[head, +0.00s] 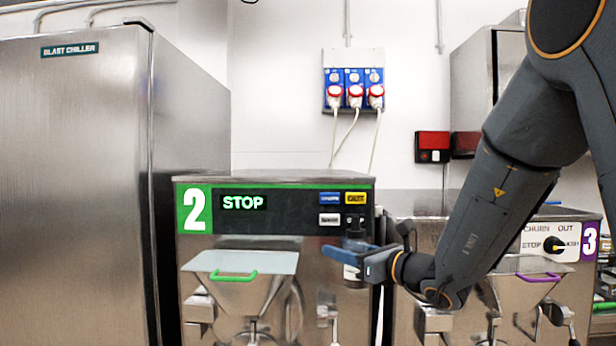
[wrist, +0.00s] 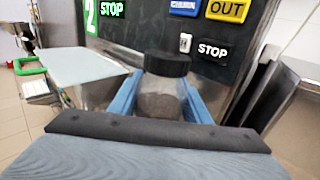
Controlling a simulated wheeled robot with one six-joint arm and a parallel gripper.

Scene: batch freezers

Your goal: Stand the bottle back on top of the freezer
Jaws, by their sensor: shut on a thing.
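The bottle (wrist: 160,100) has a black cap and a grey, speckled-looking body. In the wrist view it sits between the two blue fingers of my gripper (wrist: 162,92), which is shut on it. In the head view my gripper (head: 362,250) comes in from the right and holds the bottle (head: 352,272) roughly upright in front of freezer 2's panel, below its top edge. The fingers hide part of the bottle. Freezer 2 (head: 275,180) is steel with a green-edged black panel reading STOP, and its flat top looks bare.
Freezer 2's hopper lid (head: 240,262) with a green handle juts forward at the left. Freezer 3 (head: 565,243) stands at the right, partly behind my arm. A tall blast chiller (head: 75,180) stands left. Cables hang from wall sockets (head: 355,90) behind freezer 2.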

